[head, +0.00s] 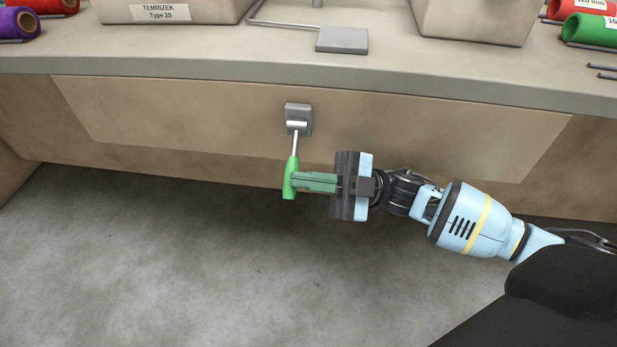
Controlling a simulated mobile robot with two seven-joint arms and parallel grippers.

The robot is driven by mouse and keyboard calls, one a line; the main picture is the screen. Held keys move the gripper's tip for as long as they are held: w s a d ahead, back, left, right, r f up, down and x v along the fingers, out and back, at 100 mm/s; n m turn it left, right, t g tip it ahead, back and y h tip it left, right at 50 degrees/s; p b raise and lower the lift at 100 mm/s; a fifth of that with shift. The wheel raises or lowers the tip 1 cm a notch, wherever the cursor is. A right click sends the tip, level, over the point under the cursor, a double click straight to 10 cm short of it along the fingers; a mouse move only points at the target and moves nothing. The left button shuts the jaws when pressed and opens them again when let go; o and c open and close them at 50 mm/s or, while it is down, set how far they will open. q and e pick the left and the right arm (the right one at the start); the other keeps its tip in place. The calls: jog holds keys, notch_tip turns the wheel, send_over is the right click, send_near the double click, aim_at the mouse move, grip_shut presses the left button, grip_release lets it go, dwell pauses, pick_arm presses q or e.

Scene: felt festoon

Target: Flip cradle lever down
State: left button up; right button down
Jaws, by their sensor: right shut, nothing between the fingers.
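The cradle lever (291,178) has a green handle on a thin metal rod. It hangs from a grey bracket (299,118) on the front panel below the worktop, with the handle pointing down and slightly left. My right gripper (303,182) comes in from the right, its fingers level with the handle. The fingers are shut with nothing between them. Their tips are right beside the handle's right side; whether they touch it I cannot tell. My left gripper is not in view.
The worktop (430,85) edge runs above the lever. On it stand beige bins (478,22), a flat grey plate (342,40), and red, green and purple rolls at the corners. The concrete floor (180,270) below is clear.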

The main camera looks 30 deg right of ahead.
pick_arm(q)
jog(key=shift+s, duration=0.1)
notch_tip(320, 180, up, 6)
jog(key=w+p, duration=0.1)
jog(key=p, duration=0.4)
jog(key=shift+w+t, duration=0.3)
pick_arm(e)
jog(key=s+a+r, duration=0.2)
jog(key=s, duration=0.5)
jog(key=s+a+r, duration=0.2)
jog(key=s+r, duration=0.1)
jog(key=s, duration=0.5)
jog(key=shift+s+a, duration=0.15)
jog(key=shift+a, duration=0.25)
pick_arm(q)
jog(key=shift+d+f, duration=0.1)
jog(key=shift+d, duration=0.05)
